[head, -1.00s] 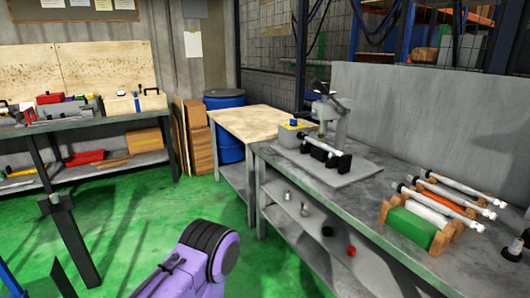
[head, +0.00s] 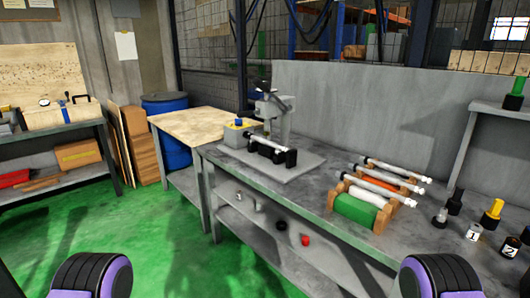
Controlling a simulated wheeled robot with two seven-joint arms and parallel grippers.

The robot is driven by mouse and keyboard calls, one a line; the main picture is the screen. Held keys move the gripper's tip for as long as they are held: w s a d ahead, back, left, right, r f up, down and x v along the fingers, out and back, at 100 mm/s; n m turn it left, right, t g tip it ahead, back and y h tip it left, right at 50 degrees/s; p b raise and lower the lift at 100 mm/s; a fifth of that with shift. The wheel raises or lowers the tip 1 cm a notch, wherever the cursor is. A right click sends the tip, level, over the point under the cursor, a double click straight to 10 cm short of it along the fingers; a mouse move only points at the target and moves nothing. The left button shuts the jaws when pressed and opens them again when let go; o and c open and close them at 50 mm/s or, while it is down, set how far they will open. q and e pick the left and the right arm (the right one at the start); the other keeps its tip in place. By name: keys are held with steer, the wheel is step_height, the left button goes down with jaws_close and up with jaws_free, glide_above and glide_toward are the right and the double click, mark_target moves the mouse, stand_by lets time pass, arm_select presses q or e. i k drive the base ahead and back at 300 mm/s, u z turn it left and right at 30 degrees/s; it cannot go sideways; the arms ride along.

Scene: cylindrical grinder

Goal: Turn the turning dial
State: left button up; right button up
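A grey bench device (head: 273,117) with an upright column stands on a flat grey base plate (head: 300,166) at the back of the right workbench. A cylinder with black ends (head: 270,150) lies across the front of the device. A small grey box with a yellow top (head: 237,134) and a blue knob (head: 238,122) sits at its left. I cannot tell for certain which part is the turning dial. Two purple and black parts of my arms show at the bottom left and bottom right. Neither gripper is in view.
The metal workbench (head: 290,196) runs toward the front right. Wooden racks with rods (head: 362,208) and several small bottles (head: 474,231) stand on it. A wooden-topped table (head: 200,130) adjoins it at the left. The green floor (head: 160,235) in front is clear.

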mark_target(238, 121)
steer(key=z, duration=0.1)
steer(key=k, duration=1)
steer(key=u, duration=1.45)
steer(key=i, duration=1.65)
steer(key=z, duration=1.05)
steer(key=i, duration=0.75)
steer(key=z, duration=0.85)
